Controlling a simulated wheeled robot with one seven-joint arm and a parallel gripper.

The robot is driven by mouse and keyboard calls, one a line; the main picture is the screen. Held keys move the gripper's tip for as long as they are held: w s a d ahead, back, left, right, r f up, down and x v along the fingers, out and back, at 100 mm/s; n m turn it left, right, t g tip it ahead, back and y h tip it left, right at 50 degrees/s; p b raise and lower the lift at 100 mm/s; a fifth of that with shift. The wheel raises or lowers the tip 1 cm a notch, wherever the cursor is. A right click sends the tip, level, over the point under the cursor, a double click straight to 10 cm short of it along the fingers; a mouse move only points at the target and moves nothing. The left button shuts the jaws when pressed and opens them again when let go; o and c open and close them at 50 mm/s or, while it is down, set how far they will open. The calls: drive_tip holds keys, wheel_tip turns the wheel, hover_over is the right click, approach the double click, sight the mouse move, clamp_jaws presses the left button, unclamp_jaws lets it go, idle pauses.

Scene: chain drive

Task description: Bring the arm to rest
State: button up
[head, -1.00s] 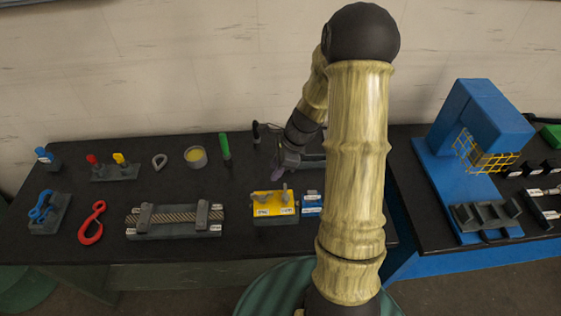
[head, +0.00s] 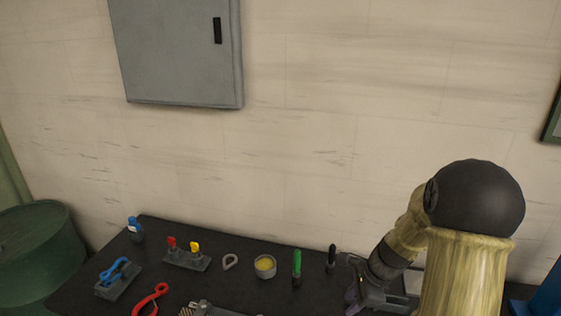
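My arm, with wood-patterned links and a dark round elbow, stands at the lower right of the head view. Its forearm bends down to the left behind the nearer link. My gripper (head: 356,298) is low over the right part of the black bench (head: 226,284), close to the bottom edge of the picture. Its fingers are small, dark and partly cut off, so I cannot tell whether they are open or shut. I see no object clearly held.
On the bench stand a green marker (head: 297,264), a black one (head: 331,259), a yellow-filled tin (head: 265,267), a grey ring (head: 229,262), a red hook (head: 150,300) and a blue shackle (head: 113,270). A grey cabinet (head: 180,52) hangs above. A green drum (head: 38,255) stands left.

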drive_tip(key=s+a+r+n+h+b, duration=0.1)
drive_tip(key=s+a+n+b, duration=0.1)
drive_tip(key=s+n, duration=0.3)
drive_tip(key=s+a+r+n+t+h+b, duration=0.1)
drive_tip(key=s+a+n, duration=0.3)
drive_tip(key=n, duration=1)
drive_tip(key=shift+s+n+h+b, duration=0.3)
drive_tip(key=shift+s+h+b, duration=0.4)
drive_tip(key=shift+s, duration=0.5)
